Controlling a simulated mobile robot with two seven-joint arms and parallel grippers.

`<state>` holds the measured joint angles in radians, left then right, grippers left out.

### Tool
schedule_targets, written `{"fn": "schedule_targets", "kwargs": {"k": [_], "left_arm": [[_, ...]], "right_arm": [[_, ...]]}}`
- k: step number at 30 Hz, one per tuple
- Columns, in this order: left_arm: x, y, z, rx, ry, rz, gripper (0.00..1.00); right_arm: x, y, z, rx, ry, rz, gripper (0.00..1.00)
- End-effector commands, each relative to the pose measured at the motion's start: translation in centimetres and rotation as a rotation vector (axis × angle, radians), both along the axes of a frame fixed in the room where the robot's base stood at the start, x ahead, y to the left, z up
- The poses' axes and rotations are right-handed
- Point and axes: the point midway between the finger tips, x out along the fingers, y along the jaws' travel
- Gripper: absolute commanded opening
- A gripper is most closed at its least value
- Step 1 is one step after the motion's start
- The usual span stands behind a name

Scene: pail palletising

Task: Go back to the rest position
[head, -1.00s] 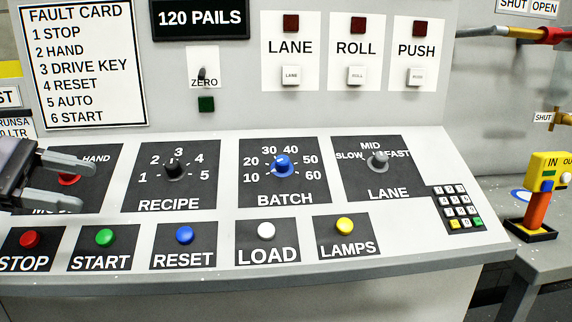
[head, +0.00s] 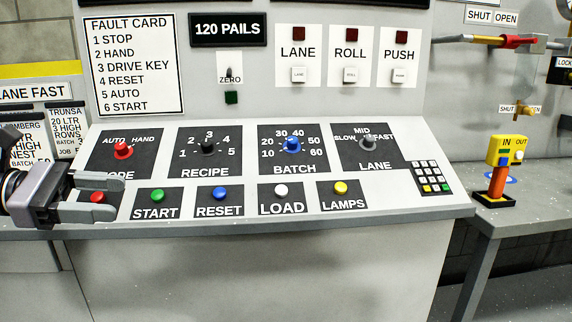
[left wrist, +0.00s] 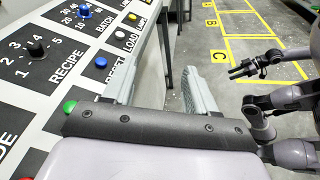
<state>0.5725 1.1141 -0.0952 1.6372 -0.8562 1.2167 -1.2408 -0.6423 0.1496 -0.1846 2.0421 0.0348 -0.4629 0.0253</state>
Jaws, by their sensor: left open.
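My left gripper (head: 120,197) is open and empty at the left of the head view, in front of the console's lower left part. Its fingers partly cover the panel of the red STOP button (head: 97,197). The red MODE knob (head: 123,150), under AUTO and HAND, is in plain sight above the fingers and apart from them. In the left wrist view the two jaws (left wrist: 165,90) stand wide apart with nothing between them, beside the console edge. My right gripper (left wrist: 247,69) shows small at the right of that view, over the floor.
The console (head: 400,205) carries the RECIPE (head: 208,147), BATCH (head: 292,144) and LANE (head: 368,142) knobs. A yellow and orange IN/OUT device (head: 499,170) stands on a side bench (head: 520,218). Open floor with yellow markings (left wrist: 235,52) lies beyond the console edge.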

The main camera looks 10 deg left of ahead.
Motion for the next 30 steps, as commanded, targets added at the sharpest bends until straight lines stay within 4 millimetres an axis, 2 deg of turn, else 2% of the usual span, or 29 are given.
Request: {"fn": "schedule_targets", "kwargs": {"k": [1,3,7,11,15,20,21,25,26,30], "left_arm": [[0.5,-1.4,-1.4,-0.105,0.07,0.004,0.57],[1.0,-3.1,-2.9,-0.261,0.178,0.022,0.57],[1.9,-5.8,-6.4,-0.593,0.435,0.072,0.57],[2.4,-7.5,-10.8,-0.968,0.752,0.154,0.57],[2.1,-8.3,-17.0,-1.378,1.118,0.278,0.57],[-0.4,-9.1,-25.7,-1.853,1.535,0.469,0.57],[-1.5,-9.4,-28.0,-1.972,1.633,0.523,0.57],[-5.9,-10.8,-34.7,-2.332,1.906,0.716,0.57],[-7.1,-11.2,-36.0,2.327,-1.891,-0.736,0.57],[-12.7,-13.4,-41.1,2.017,-1.579,-0.724,0.57]], "right_arm": [[0.1,0.0,0.0,0.0,-0.002,0.001,0.43],[0.3,0.0,0.2,-0.001,-0.007,0.0,0.43],[0.6,0.0,0.4,0.0,-0.015,0.0,0.43],[0.6,0.0,0.4,-0.001,-0.015,0.0,0.43],[0.6,-0.1,0.4,-0.001,-0.015,0.0,0.43],[0.5,-0.1,0.4,-0.003,-0.014,0.001,0.43],[0.5,-0.1,0.3,-0.003,-0.013,0.001,0.43],[0.3,-0.1,0.2,-0.003,-0.008,0.002,0.43],[0.2,-0.1,0.2,-0.003,-0.007,0.002,0.43],[0.0,-0.1,0.0,-0.004,-0.001,0.002,0.43]]}}
